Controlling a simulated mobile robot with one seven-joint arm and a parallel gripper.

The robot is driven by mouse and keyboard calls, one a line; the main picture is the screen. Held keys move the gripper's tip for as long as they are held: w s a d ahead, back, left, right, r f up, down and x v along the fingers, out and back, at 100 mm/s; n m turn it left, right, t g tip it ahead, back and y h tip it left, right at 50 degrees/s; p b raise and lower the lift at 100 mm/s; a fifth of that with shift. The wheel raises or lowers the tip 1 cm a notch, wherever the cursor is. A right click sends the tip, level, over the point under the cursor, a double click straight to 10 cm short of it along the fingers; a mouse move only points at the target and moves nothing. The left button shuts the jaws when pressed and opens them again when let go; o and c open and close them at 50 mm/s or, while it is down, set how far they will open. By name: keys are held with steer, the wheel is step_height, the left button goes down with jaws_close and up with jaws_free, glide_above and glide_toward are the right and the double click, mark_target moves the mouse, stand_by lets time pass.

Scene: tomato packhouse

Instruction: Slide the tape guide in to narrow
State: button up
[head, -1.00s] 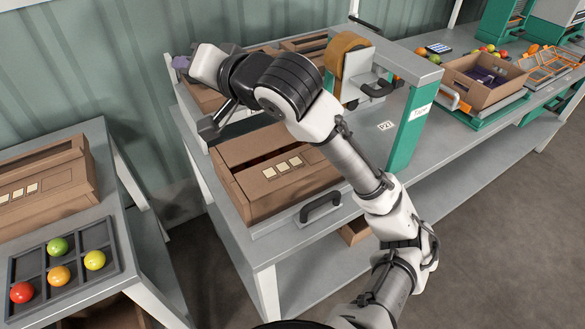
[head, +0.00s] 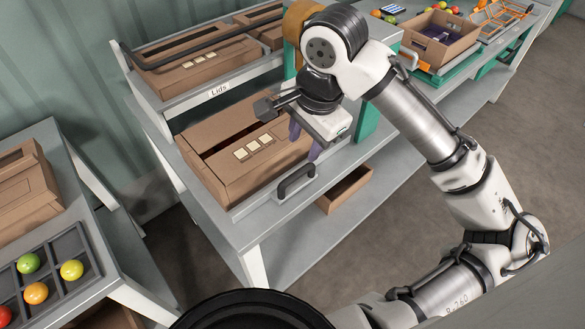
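The tape guide (head: 296,183) is a grey rail with a black bar handle, at the front side of a closed brown carton (head: 215,172) on the taping table. The rail runs along the carton's near side; I cannot tell whether they touch. My gripper (head: 306,143) points down above the carton's right end, a little up and right of the handle. Its two purple fingers look parted, with nothing seen between them; the tips are above or behind the handle and not touching it clearly. The brown tape roll (head: 297,30) is partly hidden behind my arm.
A raised shelf labelled "Lids" (head: 190,105) holds flat cartons behind. A green post (head: 366,119) stands right of my gripper. An open carton (head: 345,190) lies on the lower shelf. A tomato tray (head: 90,245) sits on the left table. An open box (head: 440,55) stands far right.

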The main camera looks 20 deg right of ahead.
mark_target(294, 175)
steer(key=f, duration=0.3)
steer(key=w+f, duration=0.1)
steer(key=f, duration=0.3)
steer(key=w+a+f, duration=0.1)
steer(key=f, duration=0.3)
steer(key=shift+w, duration=0.1)
steer(key=shift+c, duration=0.5)
jaws_close()
